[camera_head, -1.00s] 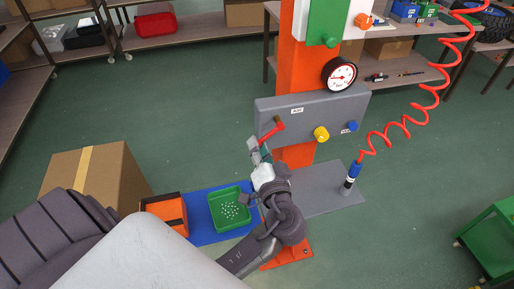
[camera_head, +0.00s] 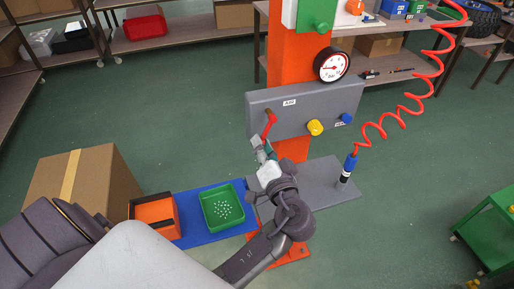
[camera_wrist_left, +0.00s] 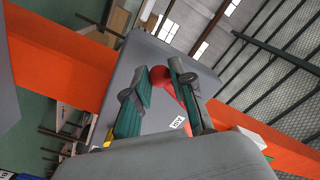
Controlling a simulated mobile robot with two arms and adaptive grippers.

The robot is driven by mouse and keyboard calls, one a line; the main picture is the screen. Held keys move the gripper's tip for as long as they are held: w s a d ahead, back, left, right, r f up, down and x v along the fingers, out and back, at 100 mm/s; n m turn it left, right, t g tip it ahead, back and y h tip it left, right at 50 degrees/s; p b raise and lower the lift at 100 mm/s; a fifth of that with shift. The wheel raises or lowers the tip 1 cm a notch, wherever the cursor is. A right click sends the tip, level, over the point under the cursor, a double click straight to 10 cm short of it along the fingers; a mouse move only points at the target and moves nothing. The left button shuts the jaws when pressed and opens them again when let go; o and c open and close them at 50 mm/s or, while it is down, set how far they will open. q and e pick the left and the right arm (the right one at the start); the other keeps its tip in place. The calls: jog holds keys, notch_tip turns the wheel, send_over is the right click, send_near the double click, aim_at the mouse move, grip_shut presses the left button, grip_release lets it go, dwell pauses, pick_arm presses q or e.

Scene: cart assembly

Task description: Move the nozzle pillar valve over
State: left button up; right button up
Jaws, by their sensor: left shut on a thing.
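The nozzle pillar valve is a red lever (camera_head: 269,124) on the front of the grey panel (camera_head: 338,107), left of its label. The lever hangs down, nearly vertical in the head view. My left gripper (camera_head: 265,150) is shut on the lever's lower end. In the left wrist view the red lever (camera_wrist_left: 163,77) shows between the two teal fingers of my left gripper (camera_wrist_left: 166,90); part of it is hidden by them. My right gripper is not in view.
The panel also bears a yellow knob (camera_head: 315,128) and a blue knob (camera_head: 346,118). A pressure gauge (camera_head: 331,65) sits above it on the orange pillar (camera_head: 287,70). A green tray (camera_head: 221,208), an orange bin (camera_head: 155,214) and a cardboard box (camera_head: 82,183) stand at lower left.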

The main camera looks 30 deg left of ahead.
pick_arm(q)
jog(key=shift+w+d, duration=0.1)
jog(key=shift+d, duration=0.05)
jog(key=shift+o, duration=0.2)
jog(key=shift+w+d+f+b, duration=0.25)
jog(key=shift+w+d+b, duration=0.2)
jog(key=shift+w+b, duration=0.15)
jog(key=shift+w+d, duration=0.2)
jog(key=shift+r, duration=0.1)
jog(key=o, duration=1)
jog(key=shift+c, duration=0.2)
jog(key=shift+s, duration=0.1)
